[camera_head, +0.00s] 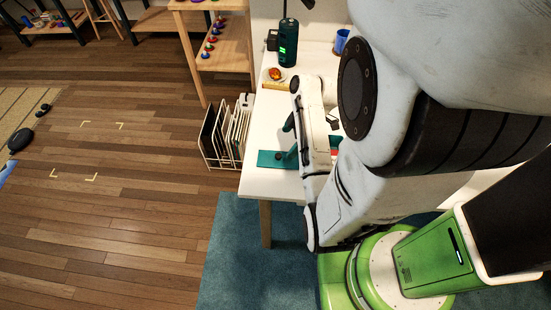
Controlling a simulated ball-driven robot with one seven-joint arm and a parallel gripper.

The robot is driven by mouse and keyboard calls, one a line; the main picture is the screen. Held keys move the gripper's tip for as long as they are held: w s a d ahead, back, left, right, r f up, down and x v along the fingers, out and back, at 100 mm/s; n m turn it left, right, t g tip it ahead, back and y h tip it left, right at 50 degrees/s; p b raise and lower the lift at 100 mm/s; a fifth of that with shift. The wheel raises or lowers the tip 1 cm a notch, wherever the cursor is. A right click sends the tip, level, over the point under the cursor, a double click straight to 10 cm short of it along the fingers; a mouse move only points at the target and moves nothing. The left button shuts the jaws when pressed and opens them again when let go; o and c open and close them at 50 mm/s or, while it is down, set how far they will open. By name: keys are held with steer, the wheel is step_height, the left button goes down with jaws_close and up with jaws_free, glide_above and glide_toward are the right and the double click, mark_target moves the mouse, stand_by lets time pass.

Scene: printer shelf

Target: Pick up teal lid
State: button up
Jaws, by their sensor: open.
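A flat teal piece (268,159) lies on the white table near its front left corner. My arm hides its right side, so I cannot tell whether it is the teal lid or a mat under other things.
The white table (264,188) holds a dark green bottle-like device (288,43), a plate with an orange item (275,74) and a blue cup (341,40) at the back. A rack of panels (228,135) stands on the floor left of the table. The wooden floor further left is mostly clear.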

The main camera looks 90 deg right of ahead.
mark_target(278, 154)
steer(key=p+x, duration=0.1)
steer(key=x, duration=0.8)
steer(key=shift+w+a, duration=0.15)
steer(key=shift+a, duration=0.05)
steer(key=c, duration=0.9)
steer(key=shift+r, duration=0.15)
steer(key=shift+c, duration=0.2)
